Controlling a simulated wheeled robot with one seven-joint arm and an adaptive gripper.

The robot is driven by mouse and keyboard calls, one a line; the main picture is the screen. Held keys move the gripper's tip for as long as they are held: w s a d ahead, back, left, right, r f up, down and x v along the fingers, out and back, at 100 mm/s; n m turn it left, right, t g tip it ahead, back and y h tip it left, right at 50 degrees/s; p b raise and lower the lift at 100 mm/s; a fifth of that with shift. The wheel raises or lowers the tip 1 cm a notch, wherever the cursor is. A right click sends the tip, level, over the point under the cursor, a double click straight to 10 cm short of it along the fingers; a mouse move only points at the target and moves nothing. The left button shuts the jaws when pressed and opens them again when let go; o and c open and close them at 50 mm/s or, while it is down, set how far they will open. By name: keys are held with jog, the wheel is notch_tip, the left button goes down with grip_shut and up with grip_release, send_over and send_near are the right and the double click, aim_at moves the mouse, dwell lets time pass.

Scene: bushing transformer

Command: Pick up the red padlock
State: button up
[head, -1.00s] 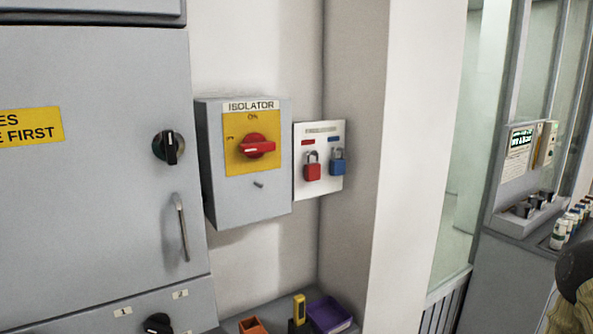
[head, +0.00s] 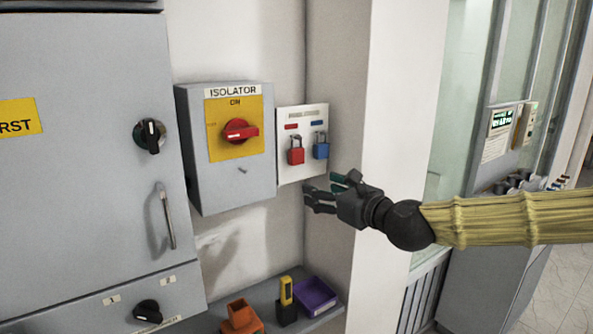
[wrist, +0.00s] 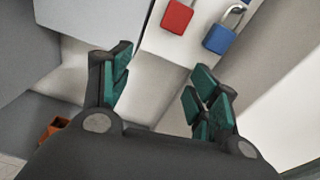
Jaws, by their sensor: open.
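The red padlock (head: 296,155) hangs by its shackle on the left of a white board (head: 290,113), beside a blue padlock (head: 320,150). In the wrist view the red padlock (wrist: 177,16) is at the top edge, partly cut off, with the blue padlock (wrist: 219,38) to its right. My gripper (head: 322,190) is open and empty, below and slightly right of the padlocks in the head view. Its teal-padded fingers (wrist: 158,88) are spread apart, and both padlocks lie beyond the fingertips, not touched.
The grey isolator box (head: 240,180) with a red switch (head: 240,131) stands left of the board. A wall corner is close on the right. Below, a shelf holds an orange bin (head: 241,318), a yellow-and-black device (head: 287,300) and a purple tray (head: 316,297).

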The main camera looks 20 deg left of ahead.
jog(key=m, duration=0.1)
send_near(299, 149)
jog(key=shift+t+y, duration=0.3)
jog(key=shift+y, duration=0.1)
jog(key=p+x, duration=0.1)
jog(key=x, duration=0.1)
jog(key=f+p+x, duration=0.1)
jog(key=x, duration=0.1)
jog(key=shift+w, duration=0.25)
jog(key=p+x, duration=0.3)
jog(key=x, duration=0.1)
jog(key=shift+s+a+r, duration=0.1)
jog(key=shift+a+r, duration=0.05)
jog(key=shift+a, duration=0.1)
jog(key=shift+w+a+p, duration=0.3)
jog(key=shift+w+a, duration=0.05)
jog(key=shift+w, duration=0.05)
jog(key=c, duration=1.2)
